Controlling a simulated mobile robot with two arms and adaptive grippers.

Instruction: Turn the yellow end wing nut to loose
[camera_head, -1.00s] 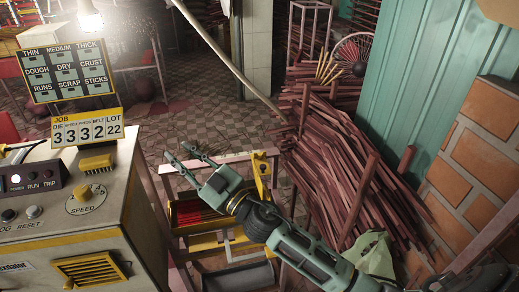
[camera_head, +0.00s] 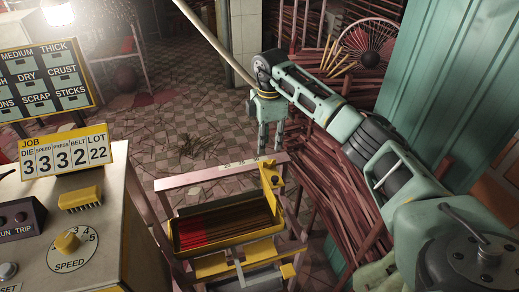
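A yellow tray (camera_head: 178,240) holding red and brown sticks sits in a pinkish frame at the lower middle. A yellow upright end piece (camera_head: 272,182) stands at the tray's right end, with small knob-like parts; I cannot clearly tell which part is the wing nut or how tight it is. My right gripper (camera_head: 271,150) points down above and behind this end piece in the picture. Its two fingers are apart with nothing between them. It appears clear of the end piece. My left gripper is not in view.
Bundled dark-red sticks (camera_head: 330,190) and a green corrugated panel (camera_head: 450,90) are on the right.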

